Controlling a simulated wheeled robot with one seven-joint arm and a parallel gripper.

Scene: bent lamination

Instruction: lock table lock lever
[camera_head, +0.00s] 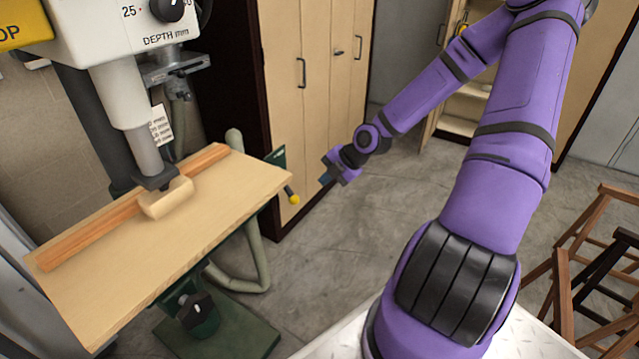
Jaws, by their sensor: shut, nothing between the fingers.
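A lever with a yellow ball end (294,199) hangs at the right edge of the drill press's wooden table (190,240), angled down and to the right. It is beside a dark green plate (277,160) with a small pointer mark. A black-topped knob (197,306) also shows on the green part under the table; I cannot tell which one is the table lock. My gripper (326,178) is right of the yellow ball, apart from it in the picture, pointing left and down. It is shut and empty. The fingertips are small and dark here.
The drill press head (110,30) and spindle (146,150) stand over the table, with a wooden fence (130,207) on it. Beige cabinets (315,80) stand behind. Wooden stools (590,260) are at right. The grey floor (330,260) right of the table is clear.

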